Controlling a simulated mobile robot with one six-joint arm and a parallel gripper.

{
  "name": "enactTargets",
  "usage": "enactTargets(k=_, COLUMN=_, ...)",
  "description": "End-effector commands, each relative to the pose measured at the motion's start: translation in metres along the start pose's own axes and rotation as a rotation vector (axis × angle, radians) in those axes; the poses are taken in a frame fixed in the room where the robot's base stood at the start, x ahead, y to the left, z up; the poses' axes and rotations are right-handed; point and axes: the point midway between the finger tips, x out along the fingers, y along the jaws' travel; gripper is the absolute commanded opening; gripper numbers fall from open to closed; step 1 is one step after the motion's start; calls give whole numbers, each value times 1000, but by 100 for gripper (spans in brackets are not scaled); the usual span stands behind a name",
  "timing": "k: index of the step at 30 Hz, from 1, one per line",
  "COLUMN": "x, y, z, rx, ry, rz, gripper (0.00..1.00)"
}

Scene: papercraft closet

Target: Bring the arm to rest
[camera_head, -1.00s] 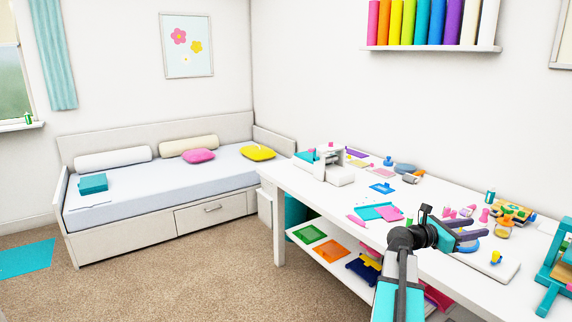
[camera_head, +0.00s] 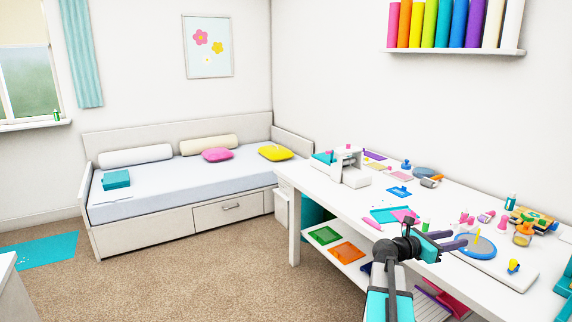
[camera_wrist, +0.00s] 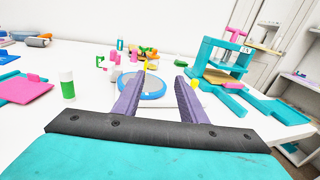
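My gripper (camera_head: 455,241) is over the front edge of the white worktable (camera_head: 343,201), with its arm reaching up from the bottom of the head view. In the wrist view, its two purple fingers (camera_wrist: 158,98) stand apart with nothing between them. Beyond the fingers is a round blue-rimmed disc (camera_wrist: 141,86) on the table. In the head view this disc (camera_head: 477,246) lies just past the fingertips, on a white board.
Small craft items and a white machine (camera_head: 341,168) crowd the tabletop. A teal press-like frame (camera_wrist: 222,57) stands on the right in the wrist view. A daybed (camera_head: 180,185) is along the back wall. Carpet (camera_head: 190,265) between bed and table is clear.

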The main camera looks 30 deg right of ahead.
Motion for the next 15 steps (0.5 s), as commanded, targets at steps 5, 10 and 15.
enactTargets(k=5, x=-51, y=46, z=-48, rx=-59, ry=45, rz=92, gripper=38)
enactTargets(k=10, x=-105, y=78, z=-105, rx=-106, ry=118, rz=173, gripper=38)
enactTargets(k=15, x=-161, y=96, z=-167, rx=-136, ry=213, rz=238, gripper=38)
